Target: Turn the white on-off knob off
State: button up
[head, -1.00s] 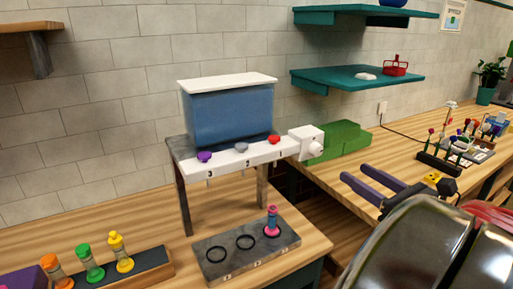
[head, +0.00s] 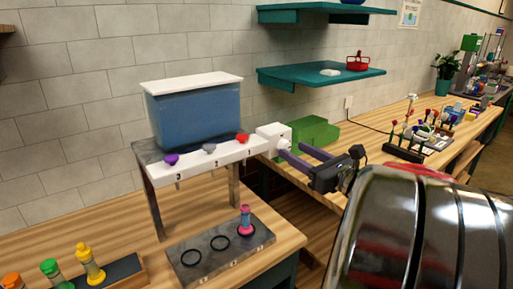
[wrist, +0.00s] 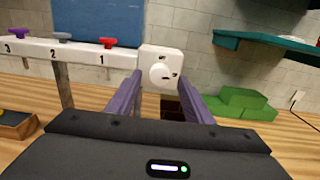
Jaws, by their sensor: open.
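The white on-off knob (wrist: 161,74) is a round dial on the front of a white box (wrist: 153,54), at the right end of the dispenser's white rail. In the head view the white box (head: 273,133) shows, with the knob partly behind my gripper's fingertips. My gripper (head: 293,156) is open and level. Its two purple fingers point at the knob. In the wrist view the fingers (wrist: 155,90) end just below and on either side of the knob. I cannot tell whether they touch it.
The rail carries purple (head: 171,159), grey (head: 208,148) and red (head: 242,138) knobs below a blue tank (head: 195,112). A green block (head: 316,130) lies right of the box. A teal shelf (head: 320,76) hangs above. A pink-and-blue vial (head: 245,220) stands in a grey holder (head: 190,272).

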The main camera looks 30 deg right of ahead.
aim_at(284, 146)
jog(key=shift+w, duration=1.25)
jog(key=shift+c, duration=0.5)
jog(key=c, duration=0.9)
